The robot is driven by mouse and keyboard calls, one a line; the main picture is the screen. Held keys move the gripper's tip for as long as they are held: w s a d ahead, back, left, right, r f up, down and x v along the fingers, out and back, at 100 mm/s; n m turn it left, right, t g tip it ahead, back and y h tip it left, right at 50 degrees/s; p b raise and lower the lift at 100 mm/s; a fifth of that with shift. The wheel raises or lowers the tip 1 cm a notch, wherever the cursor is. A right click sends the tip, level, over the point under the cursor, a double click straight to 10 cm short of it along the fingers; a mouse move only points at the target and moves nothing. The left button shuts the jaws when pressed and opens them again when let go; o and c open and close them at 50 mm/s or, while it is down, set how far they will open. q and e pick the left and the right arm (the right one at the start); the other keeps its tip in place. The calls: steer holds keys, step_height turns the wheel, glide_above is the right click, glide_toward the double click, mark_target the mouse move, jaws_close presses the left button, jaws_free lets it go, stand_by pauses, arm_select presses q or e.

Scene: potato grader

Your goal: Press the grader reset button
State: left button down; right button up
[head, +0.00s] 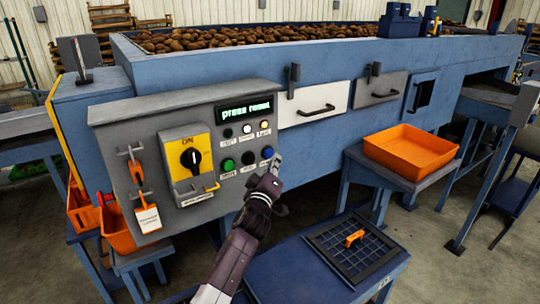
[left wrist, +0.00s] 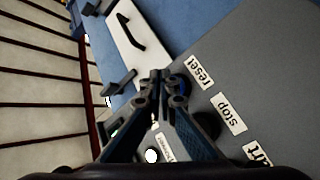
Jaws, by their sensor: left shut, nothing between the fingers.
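The grey grader control panel (head: 180,130) faces me in the head view, with a lit display (head: 245,109) reading "press reset". The blue reset button (head: 267,152) is at the right end of the lower button row. The black stop button (head: 248,158) and green start button (head: 228,165) are to its left. My left gripper (head: 276,161) is shut and empty, its tips close beside the blue button. In the left wrist view, the shut fingertips (left wrist: 165,80) partly cover the blue button, beside the "reset" label (left wrist: 200,72). I cannot tell whether they touch it.
A yellow ON switch (head: 188,158), an orange padlock tag (head: 148,217) and latches project from the panel. An orange tray (head: 412,150) stands at the right.

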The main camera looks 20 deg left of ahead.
stand_by(0.4)
arm_select(q)
steer(key=shift+w+a, duration=0.25)
steer(key=shift+a, duration=0.1)
steer(key=shift+w+a, duration=0.35)
steer(key=shift+a, duration=0.05)
stand_by(1.0)
steer(key=shift+s+d, duration=0.1)
steer(key=shift+d, duration=0.05)
steer(key=shift+s+d, duration=0.55)
steer(key=shift+s+d, duration=0.75)
steer(key=shift+d, duration=0.25)
steer(key=shift+s+d, duration=0.75)
steer(key=shift+d, duration=0.25)
steer(key=shift+f, duration=0.1)
